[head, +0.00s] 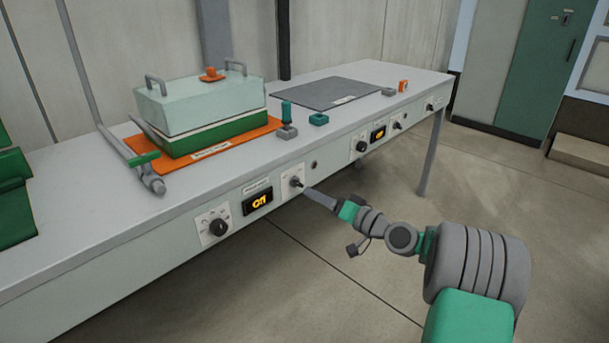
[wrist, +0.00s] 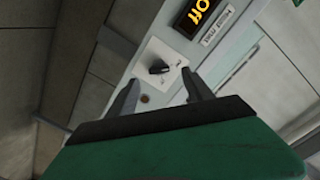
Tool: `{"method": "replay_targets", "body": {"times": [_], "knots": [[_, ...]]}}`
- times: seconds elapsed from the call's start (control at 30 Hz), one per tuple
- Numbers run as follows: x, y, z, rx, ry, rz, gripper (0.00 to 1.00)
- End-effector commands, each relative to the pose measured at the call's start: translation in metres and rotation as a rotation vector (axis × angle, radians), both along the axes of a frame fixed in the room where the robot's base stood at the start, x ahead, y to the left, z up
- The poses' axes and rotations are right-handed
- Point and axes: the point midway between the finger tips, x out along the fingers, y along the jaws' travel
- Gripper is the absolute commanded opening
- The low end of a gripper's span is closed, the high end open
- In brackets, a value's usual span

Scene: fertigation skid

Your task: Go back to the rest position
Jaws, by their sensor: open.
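My gripper (head: 311,193) is at the front panel of the bench, close to a small dark knob (head: 296,182) on a white plate. In the wrist view the two fingers of my gripper (wrist: 162,92) are apart, with the dark knob (wrist: 159,67) on its plate showing between and beyond them. Nothing is held between the fingers. Whether a finger touches the plate cannot be told. A display (head: 258,201) with amber characters sits left of the knob; in the wrist view the display (wrist: 200,12) reads "Off".
The bench (head: 90,242) carries a lidded green box (head: 205,108) on an orange mat (head: 270,127), a grey mat (head: 330,93) and small blocks. Another knob (head: 217,227) is left of the display. More controls (head: 378,134) lie right. The floor (head: 390,185) before the bench looks open.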

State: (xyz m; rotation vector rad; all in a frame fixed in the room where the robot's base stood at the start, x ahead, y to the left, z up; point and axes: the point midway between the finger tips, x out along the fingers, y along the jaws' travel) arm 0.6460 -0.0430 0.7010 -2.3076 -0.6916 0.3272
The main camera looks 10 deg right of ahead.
Motion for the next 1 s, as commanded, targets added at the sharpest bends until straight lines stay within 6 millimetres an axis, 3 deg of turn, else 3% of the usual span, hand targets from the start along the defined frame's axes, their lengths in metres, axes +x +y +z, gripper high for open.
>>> {"method": "replay_targets", "body": {"times": [0.03, 0.17, 0.3, 0.43, 0.6, 0.7, 0.8, 1.0], "knots": [[-0.001, 0.013, 0.028, -0.047, 0.017, 0.02, 0.6], [-0.019, 0.056, 0.078, -0.255, 0.147, 0.082, 0.6], [-0.065, 0.085, 0.128, -0.508, 0.333, 0.123, 0.6], [-0.126, 0.088, 0.177, -0.704, 0.509, 0.12, 0.6], [-0.22, 0.07, 0.242, -0.881, 0.738, 0.068, 0.6], [-0.266, 0.057, 0.263, -0.929, 0.845, 0.033, 0.6], [-0.292, 0.049, 0.269, -0.947, 0.909, 0.01, 0.6], [-0.3, 0.045, 0.264, -0.95, 0.933, 0.001, 0.6]]}}
